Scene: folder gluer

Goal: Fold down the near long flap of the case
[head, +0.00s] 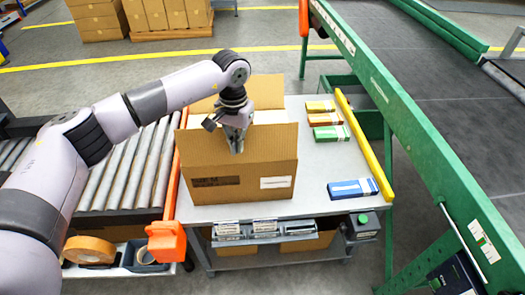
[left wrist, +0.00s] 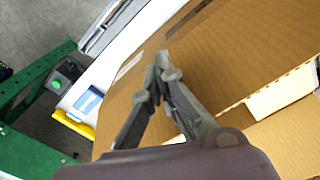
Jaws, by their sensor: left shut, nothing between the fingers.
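The open cardboard case (head: 240,185) stands on the grey-topped table, with a dark print and a white label on its near wall. Its near long flap (head: 270,142) stands up, in line with that wall. In the left wrist view this brown flap (left wrist: 235,50) fills the upper right. The far flap (head: 266,90) also stands up. My left gripper (head: 237,150) is shut and empty, pointing down across the near flap's upper part. In the left wrist view its fingertips (left wrist: 160,65) lie over the near cardboard; contact cannot be told. My right gripper is not in view.
A yellow rail (head: 364,148) runs along the table's right edge. Small coloured packs (head: 325,118) and a blue pack (head: 352,188) lie right of the case. A roller conveyor (head: 128,165) is at left, a green-framed belt (head: 420,125) at right.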

